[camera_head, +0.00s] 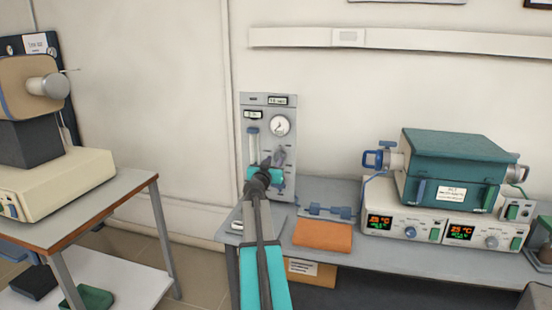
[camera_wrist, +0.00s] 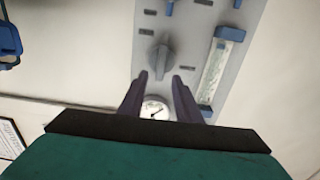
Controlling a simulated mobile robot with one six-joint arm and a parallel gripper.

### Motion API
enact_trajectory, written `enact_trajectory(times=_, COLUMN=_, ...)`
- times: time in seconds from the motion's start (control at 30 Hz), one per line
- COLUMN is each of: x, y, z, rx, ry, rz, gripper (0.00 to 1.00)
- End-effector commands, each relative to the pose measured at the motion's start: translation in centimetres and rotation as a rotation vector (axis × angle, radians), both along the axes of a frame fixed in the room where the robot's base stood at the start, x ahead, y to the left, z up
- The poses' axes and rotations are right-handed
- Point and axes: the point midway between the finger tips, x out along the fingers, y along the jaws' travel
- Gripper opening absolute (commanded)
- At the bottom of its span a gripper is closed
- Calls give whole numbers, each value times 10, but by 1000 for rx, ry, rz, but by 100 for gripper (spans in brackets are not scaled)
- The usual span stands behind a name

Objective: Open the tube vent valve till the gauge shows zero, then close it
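A grey upright panel (camera_head: 288,187) stands at the back left end of the bench. It carries a round white gauge (camera_head: 279,126), a grey knob (camera_head: 280,156) below it and a vertical flow tube (camera_head: 253,143) at left. My gripper (camera_head: 265,163) is in front of the panel and hides part of it. In the wrist view the panel appears upside down. My gripper (camera_wrist: 160,77) is open and empty there, with the knob (camera_wrist: 160,60) just beyond and between its fingertips; contact cannot be told. The gauge (camera_wrist: 154,108) shows between the fingers; its reading is too small to tell. Which control is the vent valve is not readable.
A teal tube furnace (camera_head: 450,160) sits on cream controllers with lit displays at right. An orange pad (camera_head: 322,236) and blue fittings (camera_head: 330,211) lie on the bench (camera_head: 375,250). Another table (camera_head: 105,200) with equipment stands at left, with a floor gap between.

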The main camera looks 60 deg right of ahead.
Motion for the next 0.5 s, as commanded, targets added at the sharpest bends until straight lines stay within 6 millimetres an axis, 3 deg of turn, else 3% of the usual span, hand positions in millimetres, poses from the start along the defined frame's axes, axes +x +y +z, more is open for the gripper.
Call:
enact_trajectory(times=0.2, x=7, y=-21, z=1, rx=0, ry=-1, rz=0, gripper=30)
enact_trajectory(times=0.5, x=12, y=-35, z=1, rx=0, ry=0, rz=1, gripper=30)
